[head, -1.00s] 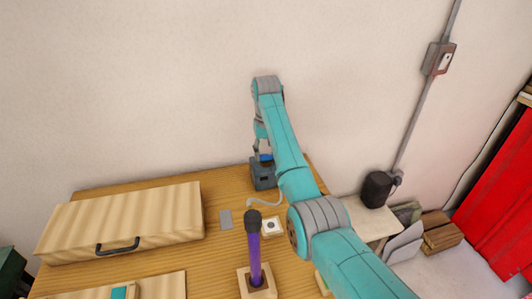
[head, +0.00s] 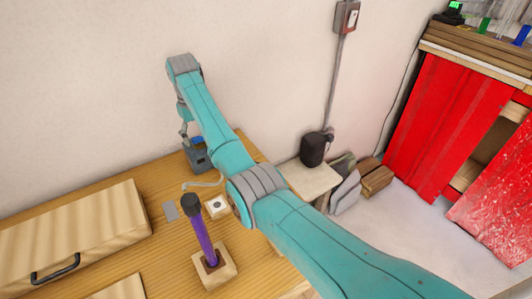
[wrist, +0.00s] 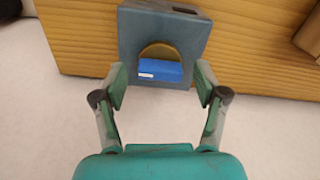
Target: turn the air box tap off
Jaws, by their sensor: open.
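The air box (head: 199,158) is a dark grey-blue box at the back edge of the wooden table in the head view. It also shows at the top of the wrist view (wrist: 190,42). Its blue tap (wrist: 160,72) sits in a round brass-coloured opening, and a bit of blue shows in the head view (head: 196,140). My gripper (wrist: 161,88) is open and empty, with its fingertips to the left and right of the tap. My gripper is small and partly hidden by my arm in the head view (head: 186,130).
A purple tube with a black cap (head: 201,232) stands in a wooden block on the table (head: 165,240). A wooden case (head: 80,222) lies at the left. A black cylinder (head: 313,149) stands at the right.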

